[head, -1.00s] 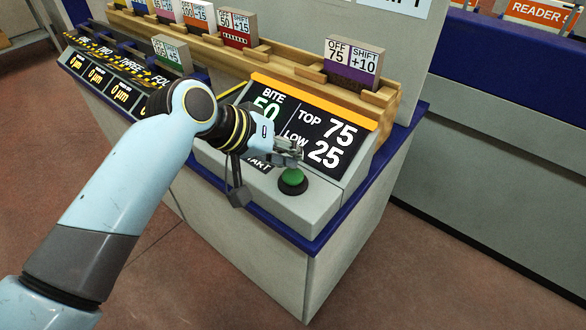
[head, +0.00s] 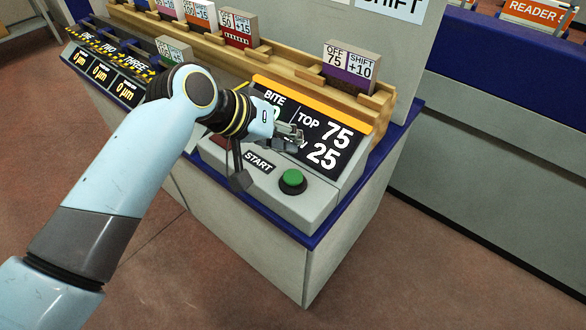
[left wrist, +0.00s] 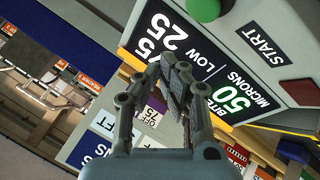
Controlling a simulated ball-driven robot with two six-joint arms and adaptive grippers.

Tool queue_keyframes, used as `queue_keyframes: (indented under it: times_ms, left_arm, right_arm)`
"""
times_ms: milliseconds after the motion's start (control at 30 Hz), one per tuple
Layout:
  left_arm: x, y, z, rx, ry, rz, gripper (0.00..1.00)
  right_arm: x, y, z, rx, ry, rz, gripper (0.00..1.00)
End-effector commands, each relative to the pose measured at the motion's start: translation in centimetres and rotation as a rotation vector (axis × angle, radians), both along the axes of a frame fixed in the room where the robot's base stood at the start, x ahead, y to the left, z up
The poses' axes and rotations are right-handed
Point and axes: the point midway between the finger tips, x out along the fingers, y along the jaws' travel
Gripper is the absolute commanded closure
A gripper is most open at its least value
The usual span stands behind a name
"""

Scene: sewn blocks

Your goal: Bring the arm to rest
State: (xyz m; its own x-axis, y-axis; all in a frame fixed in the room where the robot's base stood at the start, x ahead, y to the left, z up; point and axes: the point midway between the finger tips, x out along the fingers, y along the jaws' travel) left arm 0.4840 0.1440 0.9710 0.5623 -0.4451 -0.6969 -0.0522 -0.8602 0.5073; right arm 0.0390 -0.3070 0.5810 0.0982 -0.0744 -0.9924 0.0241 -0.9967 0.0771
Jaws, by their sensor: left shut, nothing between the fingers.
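My left gripper (head: 290,138) is shut and empty in the head view. It hovers in front of the dark display panel (head: 325,140), which reads BITE, TOP 75 and a lower 25, and covers part of it. In the left wrist view the shut fingers (left wrist: 172,68) point at the same display (left wrist: 190,55), where BITE 50 MICRONS and LOW 25 can be read. The green button (head: 292,180) is below the gripper and apart from it, beside the START label (head: 258,162). My right gripper is not in view.
A wooden rack (head: 290,72) behind the display holds several labelled blocks, including a purple-banded OFF 75 SHIFT +10 block (head: 350,68). A row of small displays (head: 100,75) stands at the left. Open floor (head: 440,270) lies to the right of the cabinet.

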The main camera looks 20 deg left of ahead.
Motion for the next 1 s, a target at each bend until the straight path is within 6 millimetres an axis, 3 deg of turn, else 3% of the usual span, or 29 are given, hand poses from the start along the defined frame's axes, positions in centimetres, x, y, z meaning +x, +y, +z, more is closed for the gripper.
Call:
queue_keyframes:
  times_ms: [567, 667, 767, 1000]
  left_arm:
    - [0.0, 0.0, 0.0, 0.0, 0.0, 0.0, 1.0]
    - [-0.8, 0.4, -0.2, 0.02, 0.008, -0.005, 1.0]
    - [-3.9, 1.9, -0.8, 0.1, 0.035, -0.021, 1.0]
    - [-13.8, 7.0, -0.6, 0.363, 0.139, -0.063, 1.0]
  right_arm:
    - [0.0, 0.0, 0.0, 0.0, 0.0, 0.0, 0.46]
    - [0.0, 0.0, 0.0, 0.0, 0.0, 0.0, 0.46]
    - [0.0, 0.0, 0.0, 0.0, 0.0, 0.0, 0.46]
    - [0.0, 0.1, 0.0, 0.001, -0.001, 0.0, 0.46]
